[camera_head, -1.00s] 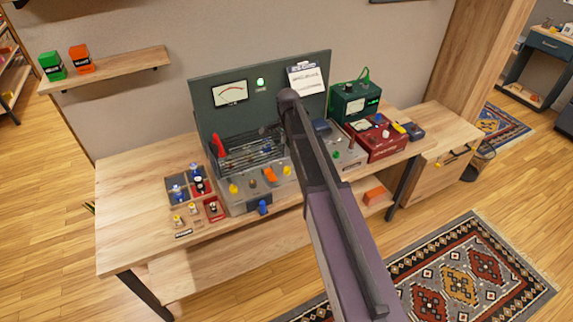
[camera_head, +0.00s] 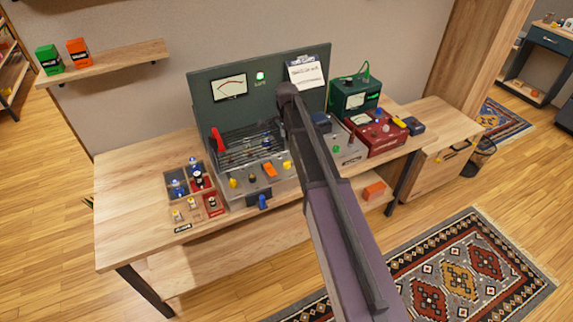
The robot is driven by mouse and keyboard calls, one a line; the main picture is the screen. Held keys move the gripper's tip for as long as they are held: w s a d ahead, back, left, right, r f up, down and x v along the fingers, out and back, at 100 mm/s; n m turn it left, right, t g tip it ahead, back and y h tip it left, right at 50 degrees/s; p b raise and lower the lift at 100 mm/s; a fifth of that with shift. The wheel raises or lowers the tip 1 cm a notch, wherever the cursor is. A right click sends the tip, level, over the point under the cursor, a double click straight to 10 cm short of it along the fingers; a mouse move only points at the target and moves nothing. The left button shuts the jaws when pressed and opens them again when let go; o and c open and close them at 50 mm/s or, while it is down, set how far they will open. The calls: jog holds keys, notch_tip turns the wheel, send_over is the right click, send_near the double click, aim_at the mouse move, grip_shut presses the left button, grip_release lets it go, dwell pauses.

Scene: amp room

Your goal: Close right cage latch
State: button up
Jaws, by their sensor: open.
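The amp chassis (camera_head: 240,200) stands on the workbench, with a dark wire cage (camera_head: 232,150) over its top. A red lever-like latch (camera_head: 216,142) stands up at the cage's left end. The cage's right end and any right latch are hidden behind my arm, which crosses the picture from the bottom to the green panel. My gripper cannot be made out; the arm's far end seems to hide it. I cannot tell whether it touches the cage.
A green back panel (camera_head: 205,100) with a meter stands behind the cage. A parts tray (camera_head: 187,207) sits left, and a red device (camera_head: 382,140) and a dark green device (camera_head: 350,95) sit right. The bench's left end (camera_head: 125,185) is clear.

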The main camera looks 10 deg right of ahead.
aim_at(287, 162)
jog(key=shift+f+b, duration=5.9)
jog(key=shift+f, duration=0.3)
grip_shut()
